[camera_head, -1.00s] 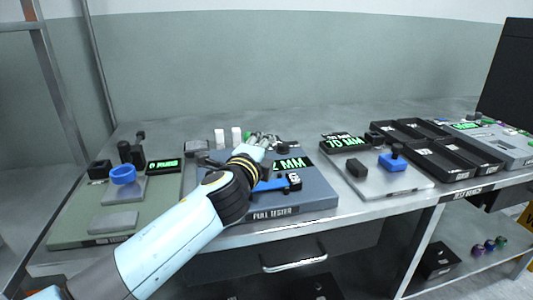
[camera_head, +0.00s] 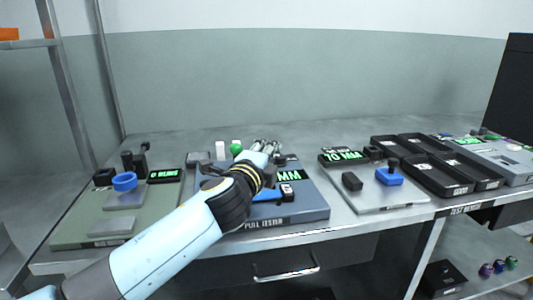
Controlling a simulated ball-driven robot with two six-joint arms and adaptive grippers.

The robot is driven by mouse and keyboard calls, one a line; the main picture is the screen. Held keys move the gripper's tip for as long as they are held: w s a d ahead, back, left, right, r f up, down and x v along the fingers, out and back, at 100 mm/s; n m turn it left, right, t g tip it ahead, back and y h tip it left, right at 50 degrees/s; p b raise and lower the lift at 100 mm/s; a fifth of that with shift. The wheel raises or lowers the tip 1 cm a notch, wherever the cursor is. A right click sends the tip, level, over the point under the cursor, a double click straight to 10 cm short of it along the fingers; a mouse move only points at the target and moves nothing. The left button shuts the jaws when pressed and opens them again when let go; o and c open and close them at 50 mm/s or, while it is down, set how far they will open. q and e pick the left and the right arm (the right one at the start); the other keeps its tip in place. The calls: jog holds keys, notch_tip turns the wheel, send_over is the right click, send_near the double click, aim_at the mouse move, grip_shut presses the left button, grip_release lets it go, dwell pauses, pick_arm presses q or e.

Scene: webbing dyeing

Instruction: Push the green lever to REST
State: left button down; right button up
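The pull tester (camera_head: 290,213), a blue-grey bench unit, stands in the middle of the table, with a green "MM" display (camera_head: 288,175). My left arm reaches across it from the lower left. My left gripper (camera_head: 265,146) is at the unit's back edge, small and partly hidden by my wrist; its finger opening cannot be made out. A green-topped post (camera_head: 236,148) stands just left of the gripper, beside a white post (camera_head: 220,150). I cannot make out a green lever for sure; my arm covers part of the unit. My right gripper is not in view.
A grey plate unit (camera_head: 400,197) with a blue block (camera_head: 389,176) is at right. Black trays (camera_head: 440,178) lie further right. The table behind is clear.

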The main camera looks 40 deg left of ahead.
pick_arm(q)
jog(key=s, duration=0.2)
jog(key=s+f, duration=0.1)
jog(key=s, duration=0.1)
jog(key=shift+d, duration=0.3)
jog(key=b+v, duration=0.1)
jog(key=v, duration=0.3)
jog(key=shift+f, duration=0.15)
jog(key=shift+s, duration=0.5)
jog(key=shift+d, duration=0.1)
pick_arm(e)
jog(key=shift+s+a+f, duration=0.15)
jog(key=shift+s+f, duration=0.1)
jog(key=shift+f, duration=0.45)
pick_arm(q)
jog(key=shift+s, duration=0.1)
